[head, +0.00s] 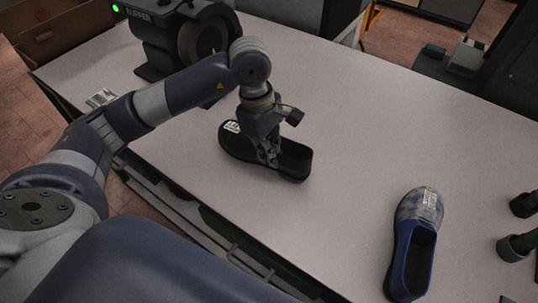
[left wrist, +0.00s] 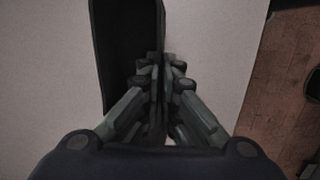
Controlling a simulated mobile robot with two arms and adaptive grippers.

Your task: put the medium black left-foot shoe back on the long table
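The black shoe (head: 239,149) is on the pale long table (head: 340,150), its opening facing up, with a small white label at its left end. I see no gap between its sole and the tabletop. My left gripper (head: 271,160) points down at the shoe's near side. In the left wrist view, the gripper (left wrist: 160,88) has its fingers on both sides of the side wall of the black shoe (left wrist: 125,45), closed on it. The far part of the shoe lies outside that view. My right gripper does not show.
A blue shoe (head: 398,262) with a patterned toe and label stands at the right of the table. Small dark upright items (head: 514,247) stand at the right edge. A dark machine (head: 160,40) with a green light is at the back left. The table between the shoes is clear.

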